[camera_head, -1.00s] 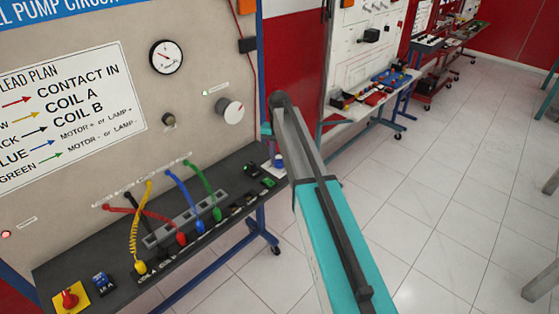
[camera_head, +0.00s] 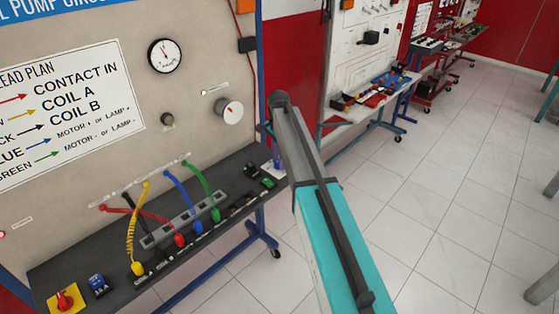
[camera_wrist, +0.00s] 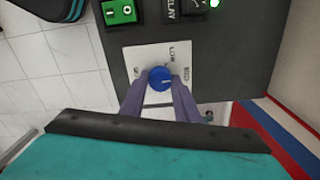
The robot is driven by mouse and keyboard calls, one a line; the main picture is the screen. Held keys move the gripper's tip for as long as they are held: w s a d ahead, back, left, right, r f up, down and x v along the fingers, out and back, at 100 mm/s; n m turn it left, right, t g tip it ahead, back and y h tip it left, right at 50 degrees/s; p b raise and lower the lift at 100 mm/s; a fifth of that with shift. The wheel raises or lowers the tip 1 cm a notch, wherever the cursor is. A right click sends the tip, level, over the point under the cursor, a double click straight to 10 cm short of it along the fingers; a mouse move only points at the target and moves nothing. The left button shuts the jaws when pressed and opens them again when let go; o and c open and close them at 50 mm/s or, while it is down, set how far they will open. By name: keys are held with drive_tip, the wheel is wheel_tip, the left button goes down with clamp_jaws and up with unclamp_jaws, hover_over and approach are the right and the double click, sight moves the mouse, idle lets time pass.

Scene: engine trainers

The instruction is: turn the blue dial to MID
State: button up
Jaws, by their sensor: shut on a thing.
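The blue dial (camera_wrist: 160,79) sits on a pale label plate (camera_wrist: 147,60) near the edge of the dark bench shelf. In the wrist view my gripper (camera_wrist: 160,88) has a purple finger on each side of the dial and is shut on it. Small lettering on the plate reads LOW near the top; other words are partly covered or turned and hard to read. In the head view the dial (camera_head: 277,165) is small, at the shelf's right end beside my arm, and its pointer cannot be made out.
A green switch (camera_wrist: 122,10) and a black relay block (camera_wrist: 185,8) with a lit green lamp stand close to the dial. Coloured leads (camera_head: 175,200) and a gauge (camera_head: 164,56) are to the left. Open tiled floor (camera_head: 440,200) lies to the right.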

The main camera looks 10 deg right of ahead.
drive_tip(key=shift+w+a+r, duration=0.1)
drive_tip(key=shift+a, duration=0.05)
drive_tip(key=o, duration=1)
drive_tip(key=shift+o, duration=0.2)
wheel_tip(320, 180, up, 14)
drive_tip(key=b, duration=0.3)
drive_tip(key=shift+f, duration=0.2)
